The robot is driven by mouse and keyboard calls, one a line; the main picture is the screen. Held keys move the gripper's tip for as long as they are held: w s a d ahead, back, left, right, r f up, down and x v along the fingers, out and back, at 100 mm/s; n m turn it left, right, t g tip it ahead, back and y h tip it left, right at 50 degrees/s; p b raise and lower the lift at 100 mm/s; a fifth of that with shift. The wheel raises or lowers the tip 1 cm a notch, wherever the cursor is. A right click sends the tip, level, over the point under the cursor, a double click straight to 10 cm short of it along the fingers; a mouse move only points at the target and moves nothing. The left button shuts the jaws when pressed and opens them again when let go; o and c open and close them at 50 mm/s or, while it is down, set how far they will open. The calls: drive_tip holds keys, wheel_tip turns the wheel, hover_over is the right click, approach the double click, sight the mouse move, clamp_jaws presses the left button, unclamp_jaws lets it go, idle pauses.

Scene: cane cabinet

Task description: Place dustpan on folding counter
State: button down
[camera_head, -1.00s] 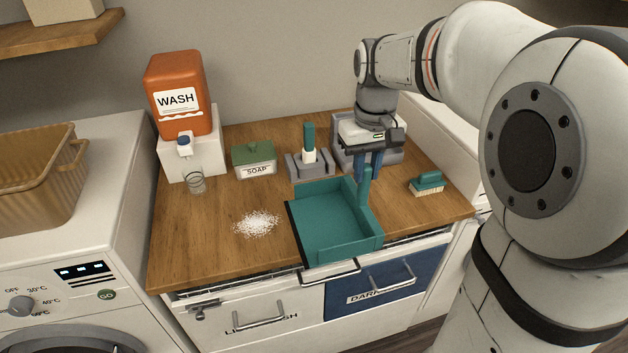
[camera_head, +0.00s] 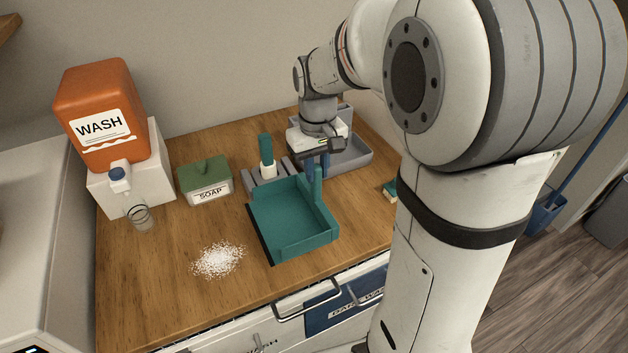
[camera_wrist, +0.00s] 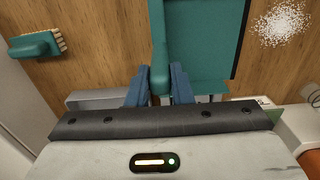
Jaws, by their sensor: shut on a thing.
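The teal dustpan (camera_head: 290,222) is over the right part of the wooden counter (camera_head: 150,300), with its open, dark-edged side facing left. I cannot tell whether its base touches the wood or hovers just above it. My gripper (camera_head: 315,170) is shut on the dustpan's upright handle at the pan's back right. The wrist view shows the blue fingers (camera_wrist: 160,92) on both sides of the teal handle, with part of the pan (camera_wrist: 205,40) beyond. The handle's lower grip is partly hidden by the fingers.
White powder (camera_head: 218,260) lies left of the pan. Behind stand a green soap box (camera_head: 205,183), a grey holder with a teal-handled tool (camera_head: 266,160) and a grey tray (camera_head: 350,155). The orange wash container (camera_head: 100,115) is back left. A small brush (camera_wrist: 38,46) lies nearby.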

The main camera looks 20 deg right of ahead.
sight(316, 180)
drive_tip(key=shift+s+f, duration=0.1)
drive_tip(key=shift+f, duration=1.6)
drive_tip(key=shift+f, duration=0.1)
drive_tip(key=c, duration=1.3)
unclamp_jaws()
